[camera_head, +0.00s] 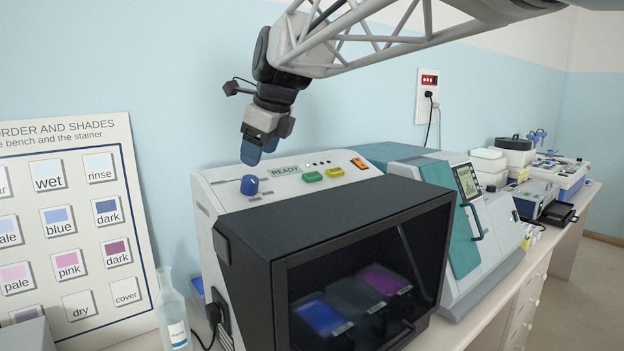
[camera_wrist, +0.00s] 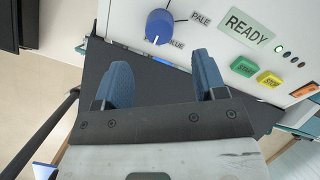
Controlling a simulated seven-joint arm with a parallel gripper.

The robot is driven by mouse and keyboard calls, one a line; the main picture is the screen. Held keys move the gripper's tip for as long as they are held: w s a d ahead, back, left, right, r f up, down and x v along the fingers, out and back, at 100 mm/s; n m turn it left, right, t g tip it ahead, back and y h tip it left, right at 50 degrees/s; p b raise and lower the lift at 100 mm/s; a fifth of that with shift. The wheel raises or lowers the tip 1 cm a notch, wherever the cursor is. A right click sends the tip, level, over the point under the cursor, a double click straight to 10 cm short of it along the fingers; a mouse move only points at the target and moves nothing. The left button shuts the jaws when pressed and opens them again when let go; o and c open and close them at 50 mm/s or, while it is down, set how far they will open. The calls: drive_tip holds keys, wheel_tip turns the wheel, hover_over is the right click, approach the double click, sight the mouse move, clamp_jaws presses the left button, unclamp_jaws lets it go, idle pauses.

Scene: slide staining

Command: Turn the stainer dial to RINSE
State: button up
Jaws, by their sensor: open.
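The stainer (camera_head: 205,200) is a white machine with a black front housing. Its blue dial (camera_head: 249,185) sits at the left end of the sloped top panel. The dial (camera_wrist: 159,26) also shows in the wrist view, with a pale pointer mark at its lower edge, near the partly hidden label BLUE. The label PALE is to its right; no RINSE label is readable on the panel. My gripper (camera_head: 256,152) is open and empty, above the dial and apart from it. In the wrist view its two blue fingers (camera_wrist: 162,75) stand apart, with the dial beyond the gap.
A READY display (camera_wrist: 248,28), a green button (camera_wrist: 243,66) and a yellow button (camera_wrist: 270,79) are right of the dial. A shade chart (camera_head: 70,225) and a clear bottle (camera_head: 172,310) stand left of the stainer.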

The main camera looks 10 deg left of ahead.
sight(252, 179)
drive_tip(key=shift+f, duration=0.1)
drive_tip(key=shift+x, duration=3.8)
drive_tip(key=shift+c, duration=0.2)
drive_tip(key=c, duration=0.9)
